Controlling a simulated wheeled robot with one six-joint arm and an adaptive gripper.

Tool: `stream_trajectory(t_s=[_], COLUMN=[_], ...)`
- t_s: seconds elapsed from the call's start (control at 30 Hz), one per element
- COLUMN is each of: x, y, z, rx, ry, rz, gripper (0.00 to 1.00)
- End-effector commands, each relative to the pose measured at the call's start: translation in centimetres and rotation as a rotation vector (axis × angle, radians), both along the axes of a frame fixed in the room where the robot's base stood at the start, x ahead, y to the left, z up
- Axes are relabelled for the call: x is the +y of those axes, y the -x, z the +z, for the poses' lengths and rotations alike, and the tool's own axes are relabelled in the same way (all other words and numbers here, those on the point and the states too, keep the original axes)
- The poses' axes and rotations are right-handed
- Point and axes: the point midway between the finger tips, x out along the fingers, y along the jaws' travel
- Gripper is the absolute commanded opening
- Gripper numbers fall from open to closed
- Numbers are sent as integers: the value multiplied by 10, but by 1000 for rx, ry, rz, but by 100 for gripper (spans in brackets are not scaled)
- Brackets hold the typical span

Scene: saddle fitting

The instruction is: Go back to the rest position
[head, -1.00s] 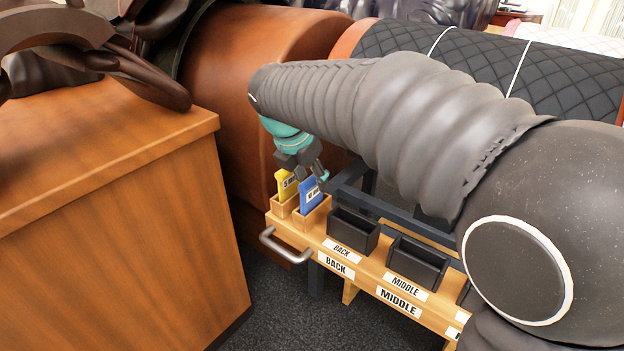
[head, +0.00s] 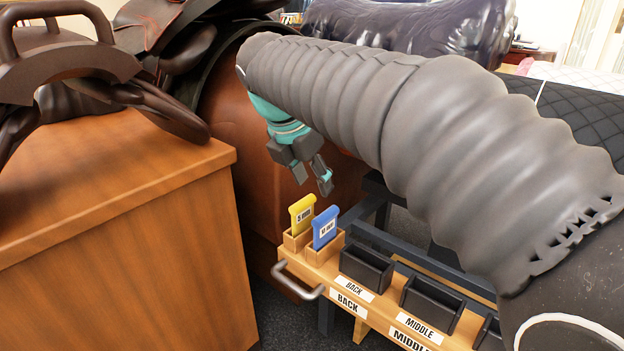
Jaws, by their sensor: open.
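My gripper (head: 314,180) hangs from my grey-sleeved arm in the head view, with a teal wrist above dark fingers. It is open and empty, above and apart from the cards. A yellow card (head: 302,214) and a blue card (head: 326,228) stand upright in small wooden holders (head: 322,254) at the left end of a wooden rack. Their labels are too small to read surely.
Black bins (head: 366,266) sit along the rack, above labels BACK and MIDDLE. A metal handle (head: 297,283) sticks out at its left end. A wooden cabinet (head: 120,240) bears a brown saddle (head: 80,75) at left. A brown rounded body (head: 240,130) stands behind my gripper.

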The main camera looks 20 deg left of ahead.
Motion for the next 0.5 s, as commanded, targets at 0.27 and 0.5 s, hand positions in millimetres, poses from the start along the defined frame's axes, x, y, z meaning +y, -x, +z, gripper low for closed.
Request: stream_trajectory(t_s=[0.27, 0.5], x=[0, 11], y=[0, -2], z=[0, -12], rx=[-4, -52], ry=[-10, -179], rz=[-27, -330], gripper=[50, 50])
